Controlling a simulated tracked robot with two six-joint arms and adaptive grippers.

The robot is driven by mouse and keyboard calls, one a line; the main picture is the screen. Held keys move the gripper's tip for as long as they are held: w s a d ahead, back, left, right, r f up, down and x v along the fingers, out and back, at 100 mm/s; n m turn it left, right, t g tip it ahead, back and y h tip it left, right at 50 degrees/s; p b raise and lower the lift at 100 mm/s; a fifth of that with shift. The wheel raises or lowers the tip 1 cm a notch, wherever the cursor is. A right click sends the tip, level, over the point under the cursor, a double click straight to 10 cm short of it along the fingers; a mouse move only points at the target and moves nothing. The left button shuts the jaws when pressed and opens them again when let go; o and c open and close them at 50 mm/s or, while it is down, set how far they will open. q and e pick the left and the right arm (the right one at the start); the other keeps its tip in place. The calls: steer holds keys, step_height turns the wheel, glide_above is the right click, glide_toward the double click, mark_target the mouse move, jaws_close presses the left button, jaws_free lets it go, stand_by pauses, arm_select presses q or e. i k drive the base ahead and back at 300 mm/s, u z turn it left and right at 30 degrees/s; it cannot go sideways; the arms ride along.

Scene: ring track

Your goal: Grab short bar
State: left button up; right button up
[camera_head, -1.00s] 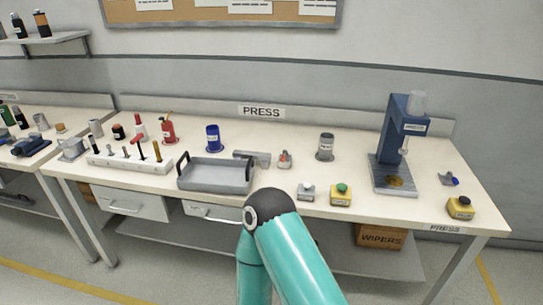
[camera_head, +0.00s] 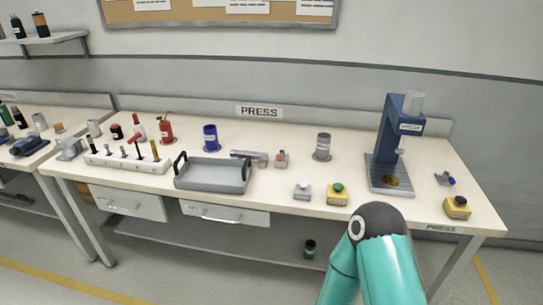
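I cannot clearly pick out a short bar. A grey bar-shaped metal piece (camera_head: 248,157) lies on the press bench (camera_head: 280,200), just behind the right part of the grey tray (camera_head: 212,178); whether it is the short bar I cannot tell. The tray has two dark handles and looks empty. A teal link of my own arm with a dark joint rises at the lower right, in front of the bench. Neither gripper is in view.
A blue press (camera_head: 390,145) stands at the bench's right. A white rack (camera_head: 127,163) with several tools is left of the tray. A blue pot (camera_head: 210,138), a grey pot (camera_head: 322,147), a green button box (camera_head: 337,194) and a yellow box (camera_head: 457,207) also stand there.

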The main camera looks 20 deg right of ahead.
mark_target(255, 155)
steer(key=i, duration=1)
steer(key=z, duration=0.05)
